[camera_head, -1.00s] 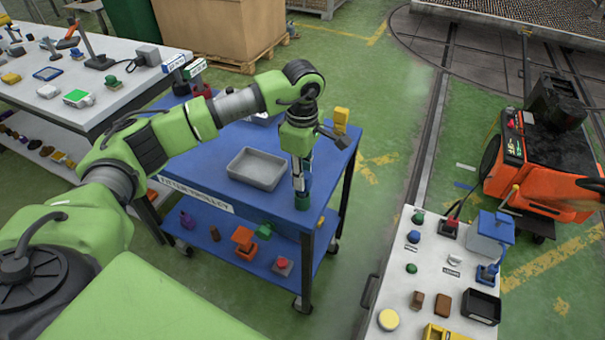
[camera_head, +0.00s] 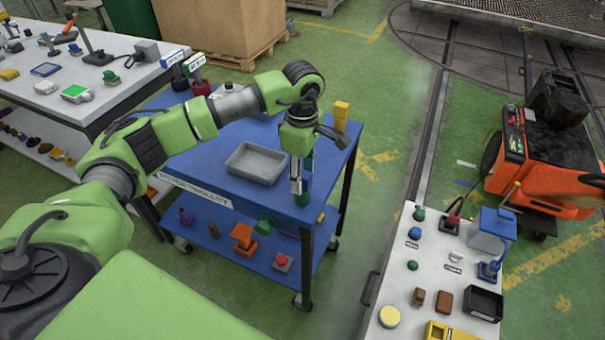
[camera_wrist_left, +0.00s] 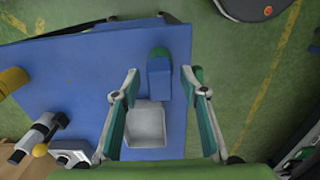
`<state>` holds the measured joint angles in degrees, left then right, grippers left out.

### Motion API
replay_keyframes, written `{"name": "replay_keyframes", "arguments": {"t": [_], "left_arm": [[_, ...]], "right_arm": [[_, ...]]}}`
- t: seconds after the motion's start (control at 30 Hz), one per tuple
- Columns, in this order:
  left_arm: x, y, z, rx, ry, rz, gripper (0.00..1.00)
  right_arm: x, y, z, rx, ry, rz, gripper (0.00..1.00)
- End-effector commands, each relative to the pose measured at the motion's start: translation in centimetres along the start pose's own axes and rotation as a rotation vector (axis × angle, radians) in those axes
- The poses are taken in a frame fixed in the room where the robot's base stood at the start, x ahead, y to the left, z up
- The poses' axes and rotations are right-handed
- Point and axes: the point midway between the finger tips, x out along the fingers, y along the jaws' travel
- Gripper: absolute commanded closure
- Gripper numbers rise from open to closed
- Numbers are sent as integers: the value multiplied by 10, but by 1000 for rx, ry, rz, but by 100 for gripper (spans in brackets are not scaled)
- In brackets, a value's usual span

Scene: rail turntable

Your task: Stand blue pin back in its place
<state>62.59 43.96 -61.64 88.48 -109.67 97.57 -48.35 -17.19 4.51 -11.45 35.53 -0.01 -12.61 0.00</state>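My left gripper (camera_head: 299,186) points down over the front right corner of the blue cart top (camera_head: 222,180). In the left wrist view its two green-padded fingers (camera_wrist_left: 155,108) are apart, with nothing held between them. A blue block-shaped piece with a rounded green end (camera_wrist_left: 158,78) lies just beyond the fingertips, near the cart's edge. I cannot tell whether it is the blue pin. In the head view it is partly hidden by the gripper, with a green part (camera_head: 304,197) showing. Several small knobbed pieces stand on the white table, one of them blue (camera_head: 414,233). My right gripper is not in view.
A grey tray (camera_head: 231,165) sits on the cart left of the gripper, and a yellow piece (camera_head: 341,113) stands behind it. Two labelled stands (camera_head: 198,76) are at the back left. An orange machine (camera_head: 535,165) stands at right. Green floor separates cart and white table.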

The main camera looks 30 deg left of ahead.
Motion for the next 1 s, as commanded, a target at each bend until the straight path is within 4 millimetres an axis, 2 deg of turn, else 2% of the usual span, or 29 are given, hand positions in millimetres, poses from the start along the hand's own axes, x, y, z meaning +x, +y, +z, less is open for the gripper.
{"name": "replay_keyframes", "arguments": {"t": [0.23, 0.33, 0.47, 0.8, 1.0], "left_arm": [[-1, 0, 0, 0, 1, -1, 60], [-8, 0, 0, 0, 0, 1, 60], [-30, 1, 0, 1, 0, 5, 60], [-99, 1, 0, 0, -1, 3, 60], [-118, 0, 0, 0, -1, 1, 60]], "right_arm": [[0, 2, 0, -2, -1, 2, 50], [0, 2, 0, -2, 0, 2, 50], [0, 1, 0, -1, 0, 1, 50], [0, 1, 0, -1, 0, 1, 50], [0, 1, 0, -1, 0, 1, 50]]}}
